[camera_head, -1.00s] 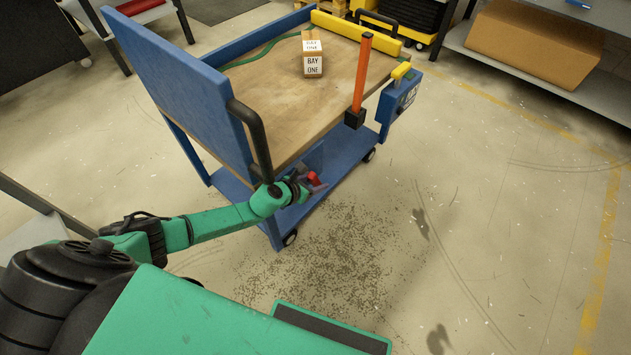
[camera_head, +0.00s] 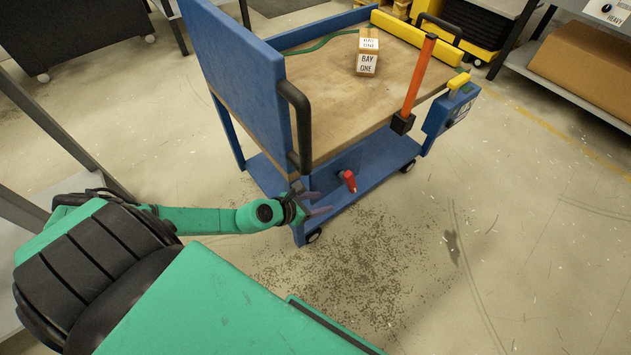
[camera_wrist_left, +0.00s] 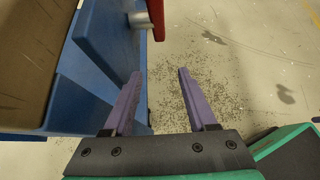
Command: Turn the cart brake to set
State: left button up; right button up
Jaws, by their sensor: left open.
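The blue cart (camera_head: 240,70) has a wooden top and a lower blue shelf. A red handle (camera_head: 348,181) sticks out low on its near side, and it shows at the top of the left wrist view (camera_wrist_left: 155,18). A blue box with a yellow lever (camera_head: 458,82) is on the cart's right corner; its label is too small to read. I cannot tell for sure which one is the brake. My left gripper (camera_head: 318,202) is open and empty, with purple fingers (camera_wrist_left: 159,75), left of the red handle and apart from it. My right gripper is out of view.
A black push bar (camera_head: 299,125) stands above my left gripper on the cart's left end panel. A "BAY ONE" box (camera_head: 368,55) and an orange post (camera_head: 420,75) are on the cart. Shelving with a cardboard box (camera_head: 585,70) is at right. The floor right of the cart is clear.

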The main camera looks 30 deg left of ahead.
pick_arm(q)
jog(key=shift+s+a, duration=0.2)
jog(key=shift+s, duration=0.4)
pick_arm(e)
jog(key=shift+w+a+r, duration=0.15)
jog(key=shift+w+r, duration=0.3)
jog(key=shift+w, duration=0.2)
